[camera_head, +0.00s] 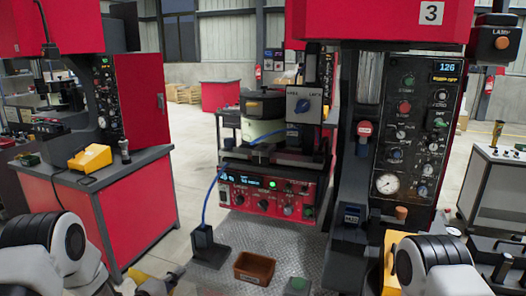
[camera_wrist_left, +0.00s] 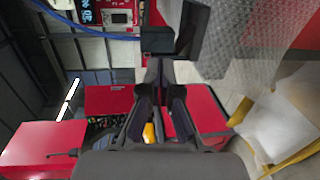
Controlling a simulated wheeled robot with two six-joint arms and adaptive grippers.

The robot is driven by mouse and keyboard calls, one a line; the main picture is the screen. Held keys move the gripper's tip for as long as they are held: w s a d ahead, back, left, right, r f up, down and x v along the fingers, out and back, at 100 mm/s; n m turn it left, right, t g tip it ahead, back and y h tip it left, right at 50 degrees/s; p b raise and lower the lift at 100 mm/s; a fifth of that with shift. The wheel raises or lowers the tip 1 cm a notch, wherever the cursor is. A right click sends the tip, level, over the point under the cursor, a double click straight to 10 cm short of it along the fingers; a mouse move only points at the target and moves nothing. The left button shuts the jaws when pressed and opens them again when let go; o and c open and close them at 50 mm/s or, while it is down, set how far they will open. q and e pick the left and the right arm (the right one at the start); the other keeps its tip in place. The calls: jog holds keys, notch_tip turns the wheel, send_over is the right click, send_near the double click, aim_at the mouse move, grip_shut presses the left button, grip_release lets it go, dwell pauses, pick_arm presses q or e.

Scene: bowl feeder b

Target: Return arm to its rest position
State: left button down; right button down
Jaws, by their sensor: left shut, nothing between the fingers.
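My left arm (camera_head: 55,245) enters the head view at the lower left, with a white link and dark ribbed joint.
The red bowl feeder unit (camera_head: 265,192) stands ahead, with a brown bin (camera_head: 254,267) on the metal plate before it. A red workbench (camera_head: 130,205) is at the left. A control panel (camera_head: 412,140) and a white cart (camera_head: 497,185) are at the right. Floor shows between bench and feeder.

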pick_arm(q)
jog(key=s+d+f+m+g+y, duration=0.15)
jog(key=s+f+g, duration=0.25)
jog(key=s+f, duration=0.6)
jog(key=s+d+f+m+g+y, duration=0.15)
jog(key=s+f+g, duration=0.25)
jog(key=s+f, duration=0.65)
jog(key=s+a+r+m+g+y, duration=0.1)
jog(key=s+m, duration=0.4)
jog(key=s, duration=0.6)
jog(key=s+a+m+g+y, duration=0.2)
jog(key=s+m+g, duration=0.3)
jog(key=s, duration=0.7)
jog(key=shift+a+r+m+g, duration=0.3)
jog(key=shift+a+r+g, duration=0.15)
jog(key=shift+g, duration=0.15)
jog(key=shift+s, duration=0.1)
